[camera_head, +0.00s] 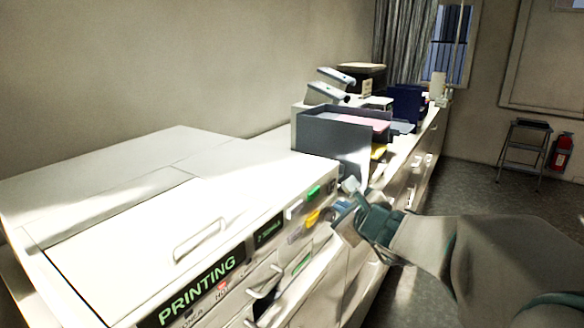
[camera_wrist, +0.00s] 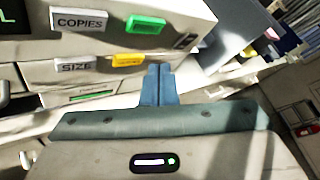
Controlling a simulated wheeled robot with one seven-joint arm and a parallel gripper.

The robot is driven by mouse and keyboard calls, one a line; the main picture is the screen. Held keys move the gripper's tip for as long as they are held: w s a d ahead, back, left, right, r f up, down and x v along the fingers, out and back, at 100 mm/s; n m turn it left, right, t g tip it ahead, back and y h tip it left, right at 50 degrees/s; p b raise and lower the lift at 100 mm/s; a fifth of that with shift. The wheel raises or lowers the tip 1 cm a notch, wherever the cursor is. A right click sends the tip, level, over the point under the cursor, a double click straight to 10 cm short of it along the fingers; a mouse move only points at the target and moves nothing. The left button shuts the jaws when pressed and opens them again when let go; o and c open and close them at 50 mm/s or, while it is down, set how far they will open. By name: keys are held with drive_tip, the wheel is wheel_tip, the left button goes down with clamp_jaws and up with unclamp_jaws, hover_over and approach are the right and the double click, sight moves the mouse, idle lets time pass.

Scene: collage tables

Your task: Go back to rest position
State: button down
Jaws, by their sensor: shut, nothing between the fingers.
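My gripper (camera_head: 347,188) is at the right end of the printing machine's front in the head view, with my arm reaching in from the right. In the wrist view, the two blue-grey fingers of my gripper (camera_wrist: 159,84) are together with nothing between them. They point toward the machine's front panel, below the green button (camera_wrist: 145,24) and beside the yellow button (camera_wrist: 128,60). Whether the fingertips touch the panel is not clear.
The white printing machine (camera_head: 120,215) fills the left. A dark paper tray (camera_head: 332,140) stands behind it on the long counter (camera_head: 425,135). Grey floor (camera_head: 465,185) is open to the right.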

drive_tip(key=s+a+f+n+g+y, duration=0.1)
drive_tip(key=s+a+f+n+g, duration=0.25)
drive_tip(key=s+n, duration=0.4)
drive_tip(key=s+a+f+n+g+y, duration=0.1)
drive_tip(key=s+a+f+n+g, duration=0.2)
drive_tip(key=s+n, duration=0.45)
drive_tip(key=s+d+f+n+g+h, duration=0.4)
drive_tip(key=s+d+n, duration=0.3)
drive_tip(key=s+n, duration=0.3)
drive_tip(key=shift+d+f+n+h, duration=0.2)
drive_tip(key=shift+n+h, duration=0.4)
drive_tip(key=shift+h, duration=0.3)
